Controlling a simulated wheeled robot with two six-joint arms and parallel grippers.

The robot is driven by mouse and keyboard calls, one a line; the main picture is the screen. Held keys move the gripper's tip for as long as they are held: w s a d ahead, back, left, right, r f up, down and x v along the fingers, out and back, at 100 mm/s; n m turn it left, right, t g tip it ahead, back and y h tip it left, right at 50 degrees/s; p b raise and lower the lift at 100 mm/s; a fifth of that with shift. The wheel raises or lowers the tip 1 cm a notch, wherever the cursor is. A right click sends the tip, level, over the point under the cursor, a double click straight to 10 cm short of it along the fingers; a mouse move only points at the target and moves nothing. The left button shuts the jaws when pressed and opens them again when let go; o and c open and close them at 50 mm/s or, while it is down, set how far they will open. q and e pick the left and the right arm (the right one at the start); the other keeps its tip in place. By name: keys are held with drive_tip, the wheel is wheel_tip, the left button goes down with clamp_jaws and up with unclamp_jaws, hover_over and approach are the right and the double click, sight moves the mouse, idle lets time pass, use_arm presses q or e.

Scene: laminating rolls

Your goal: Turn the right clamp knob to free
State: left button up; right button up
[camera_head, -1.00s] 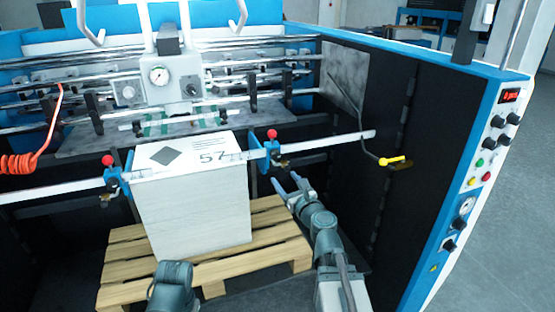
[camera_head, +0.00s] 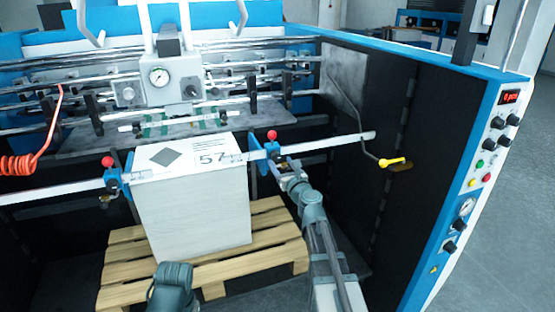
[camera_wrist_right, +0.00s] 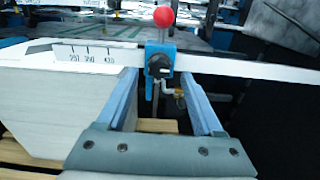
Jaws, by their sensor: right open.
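The right clamp (camera_head: 271,152) is a blue block on the white graduated rail, with a red ball (camera_head: 272,134) on top. In the right wrist view, a black knob (camera_wrist_right: 159,66) with a pale mark is on the clamp's front, and a small brass fitting (camera_wrist_right: 171,92) is below it. My right gripper (camera_head: 284,168) is open and empty, just in front of and below the clamp. In the right wrist view its two blue fingers point at the clamp, one on each side of the knob; contact cannot be told.
A tall white paper stack (camera_head: 195,211) stands on a wooden pallet (camera_head: 262,255), left of my right arm. A left clamp (camera_head: 112,178) sits on the same rail. A crank with a yellow handle (camera_head: 396,162) is on the dark right wall. Open space lies between.

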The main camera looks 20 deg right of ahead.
sight(277, 157)
drive_tip(key=w, duration=0.4)
drive_tip(key=shift+w, duration=0.1)
clamp_jaws()
